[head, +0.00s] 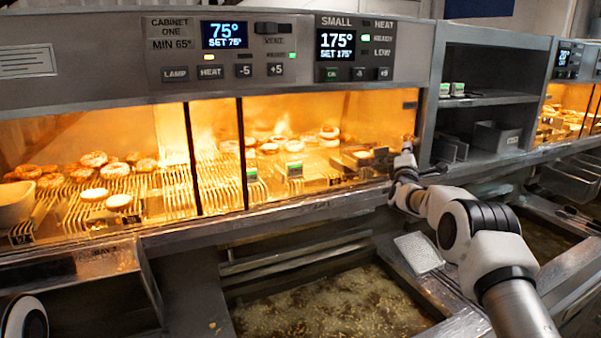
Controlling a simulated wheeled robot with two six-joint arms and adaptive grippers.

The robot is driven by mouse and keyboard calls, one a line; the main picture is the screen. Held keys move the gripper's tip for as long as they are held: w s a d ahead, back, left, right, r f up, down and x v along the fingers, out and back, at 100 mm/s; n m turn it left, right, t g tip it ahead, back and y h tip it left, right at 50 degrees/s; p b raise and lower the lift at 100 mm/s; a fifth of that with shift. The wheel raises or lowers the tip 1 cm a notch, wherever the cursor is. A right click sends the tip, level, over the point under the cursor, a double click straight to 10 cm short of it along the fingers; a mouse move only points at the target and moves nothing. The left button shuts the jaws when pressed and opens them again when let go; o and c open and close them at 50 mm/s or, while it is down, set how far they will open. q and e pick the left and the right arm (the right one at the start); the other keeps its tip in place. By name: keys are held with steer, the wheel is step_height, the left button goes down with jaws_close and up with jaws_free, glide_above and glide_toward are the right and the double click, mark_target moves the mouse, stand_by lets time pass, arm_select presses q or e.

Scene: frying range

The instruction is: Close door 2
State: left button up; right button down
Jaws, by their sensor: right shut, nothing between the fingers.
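The heated cabinet (110,92) fills the left and middle of the head view. Its lit front has dark upright door edges (241,155) and (192,160), with glowing bays between and beside them. No number shows on the doors, so I cannot tell surely which is door 2. My right gripper (408,148) is shut and empty, pointing up at the right end of the lit front, by the right-hand pane's dark right edge. I cannot tell if it touches that edge. My left gripper is out of view.
Fried rounds (94,159) lie on wire racks (80,190) inside. A ledge (300,208) runs below the front. A fryer vat (320,305) with bubbling oil lies below. Open grey shelves (490,98) stand to the right, with a metal bin (497,136). Another lit cabinet is at the far right.

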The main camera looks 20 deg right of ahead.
steer(key=shift+s+d+r, duration=0.1)
steer(key=shift+d+r, duration=0.1)
steer(key=shift+r, duration=0.1)
steer(key=v, duration=1.2)
steer(key=shift+a+f, duration=0.2)
steer(key=shift+f, duration=0.15)
